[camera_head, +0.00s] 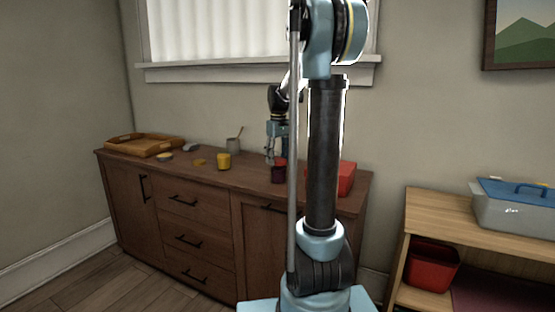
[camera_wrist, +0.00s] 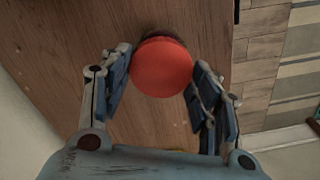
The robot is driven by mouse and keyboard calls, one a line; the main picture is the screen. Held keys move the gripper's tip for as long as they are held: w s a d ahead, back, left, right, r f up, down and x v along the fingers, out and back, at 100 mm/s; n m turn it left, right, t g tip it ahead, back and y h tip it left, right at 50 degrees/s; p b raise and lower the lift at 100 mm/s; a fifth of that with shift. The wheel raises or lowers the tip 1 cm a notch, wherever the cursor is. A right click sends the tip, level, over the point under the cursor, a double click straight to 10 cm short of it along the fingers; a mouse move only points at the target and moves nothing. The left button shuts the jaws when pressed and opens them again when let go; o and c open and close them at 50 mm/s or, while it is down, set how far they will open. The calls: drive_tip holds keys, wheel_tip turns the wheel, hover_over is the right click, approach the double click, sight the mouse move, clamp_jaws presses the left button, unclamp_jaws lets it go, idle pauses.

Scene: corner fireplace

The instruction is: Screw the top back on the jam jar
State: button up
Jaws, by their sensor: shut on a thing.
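In the wrist view a round red-orange lid (camera_wrist: 161,67) lies between my two fingers. My gripper (camera_wrist: 160,62) is shut on the lid's sides. A dark rim of the jar (camera_wrist: 158,33) shows just beyond the lid's far edge. In the head view my gripper (camera_head: 274,150) points down at the jar's top. I cannot tell whether the lid sits flat on the jar.
A red box (camera_head: 346,178) stands to the right, partly behind my arm. A shelf holds a toolbox (camera_head: 515,210).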

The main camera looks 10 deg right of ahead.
idle(0.3)
drive_tip(key=shift+m, duration=1.5)
drive_tip(key=o, duration=0.8)
drive_tip(key=o, duration=0.3)
drive_tip(key=shift+o, duration=0.2)
drive_tip(key=shift+r, duration=0.1)
drive_tip(key=shift+r, duration=1.4)
